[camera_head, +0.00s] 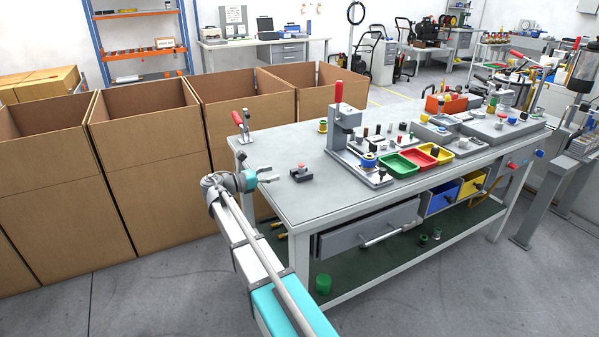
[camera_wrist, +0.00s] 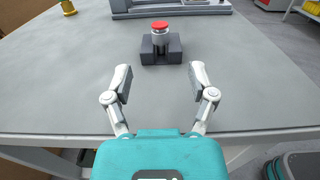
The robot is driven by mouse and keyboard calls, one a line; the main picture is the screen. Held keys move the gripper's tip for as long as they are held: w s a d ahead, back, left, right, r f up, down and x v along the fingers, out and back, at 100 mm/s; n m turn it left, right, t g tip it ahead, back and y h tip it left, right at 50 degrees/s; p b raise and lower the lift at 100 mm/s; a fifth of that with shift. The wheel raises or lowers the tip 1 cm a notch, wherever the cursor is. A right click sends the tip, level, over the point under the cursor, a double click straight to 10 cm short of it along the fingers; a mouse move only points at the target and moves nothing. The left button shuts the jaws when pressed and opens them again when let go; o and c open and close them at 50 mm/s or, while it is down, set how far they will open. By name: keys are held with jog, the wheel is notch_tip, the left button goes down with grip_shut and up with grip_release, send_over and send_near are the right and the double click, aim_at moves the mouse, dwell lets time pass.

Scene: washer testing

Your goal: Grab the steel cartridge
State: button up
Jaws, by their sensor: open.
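The steel cartridge (camera_wrist: 160,39) is a short silver cylinder with a red top. It stands upright in a dark grey block (camera_wrist: 147,54) on the grey table, ahead of my gripper in the wrist view. In the head view the cartridge (camera_head: 301,167) shows small, in its block near the table's left end. My gripper (camera_wrist: 160,82) is open and empty, its two fingers spread apart, with the cartridge beyond them and roughly between their lines. In the head view my gripper (camera_head: 270,178) is at the table's left edge, left of the block and apart from it.
The grey table (camera_head: 285,202) is clear around the block. A red-handled toggle clamp (camera_head: 242,126) stands at the back left corner. A red-handled press (camera_head: 342,115), a green tray (camera_head: 398,165) and a red tray (camera_head: 420,155) are to the right. Open cardboard boxes (camera_head: 150,170) stand behind and left.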

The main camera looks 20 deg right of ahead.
aim_at(302, 164)
jog(key=shift+w+d, duration=0.1)
jog(key=shift+d, duration=2.7)
jog(key=shift+w+d, duration=0.1)
jog(key=shift+d, duration=2.65)
grip_shut()
